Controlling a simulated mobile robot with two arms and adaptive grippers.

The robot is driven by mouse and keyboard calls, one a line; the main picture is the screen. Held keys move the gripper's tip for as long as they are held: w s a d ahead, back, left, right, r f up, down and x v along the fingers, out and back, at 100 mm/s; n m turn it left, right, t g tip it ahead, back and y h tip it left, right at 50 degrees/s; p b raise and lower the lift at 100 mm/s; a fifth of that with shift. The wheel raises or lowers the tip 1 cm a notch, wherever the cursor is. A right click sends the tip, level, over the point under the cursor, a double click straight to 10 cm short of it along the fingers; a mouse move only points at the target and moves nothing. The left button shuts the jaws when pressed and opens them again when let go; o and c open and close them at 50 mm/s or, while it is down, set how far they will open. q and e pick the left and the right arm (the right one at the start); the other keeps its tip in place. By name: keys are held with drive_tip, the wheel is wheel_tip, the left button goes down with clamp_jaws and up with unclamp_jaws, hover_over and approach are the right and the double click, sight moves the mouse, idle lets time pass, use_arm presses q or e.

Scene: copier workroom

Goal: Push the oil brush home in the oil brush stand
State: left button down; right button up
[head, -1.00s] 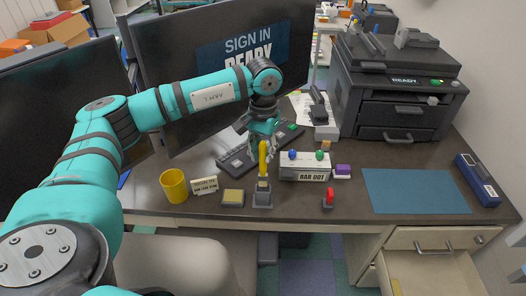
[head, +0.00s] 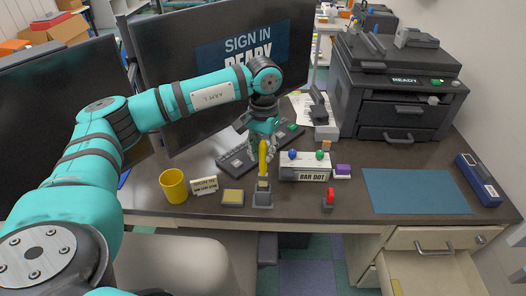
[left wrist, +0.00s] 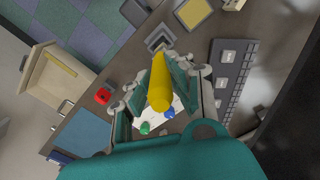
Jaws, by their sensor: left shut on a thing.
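The oil brush, with a yellow handle (head: 263,160), stands about upright over the grey oil brush stand (head: 263,200) near the desk's front edge. My left gripper (head: 263,150) comes down from above and is shut on the handle. In the left wrist view the handle (left wrist: 161,85) lies between the two fingers (left wrist: 163,72), with the square stand (left wrist: 159,38) beyond it. The brush's lower part is at the stand; how deep it sits I cannot tell. My right gripper is not in view.
A yellow mug (head: 174,186), a small sign (head: 204,185) and a yellow pad (head: 233,197) are left of the stand. A white box (head: 305,172) and a red-topped item (head: 329,198) are to its right. A keyboard (head: 237,160) lies behind. The blue mat (head: 415,191) is clear.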

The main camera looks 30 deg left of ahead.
sight(263, 175)
use_arm(q)
drive_tip(key=shift+f+b, duration=2.75)
drive_tip(key=shift+f, duration=0.9)
drive_tip(key=shift+d+f, duration=0.1)
drive_tip(key=shift+f, duration=0.25)
drive_tip(key=shift+r, duration=0.2)
drive_tip(key=shift+r+p, duration=1.9)
drive_tip(key=shift+r, duration=1.4)
drive_tip(key=shift+b, duration=0.3)
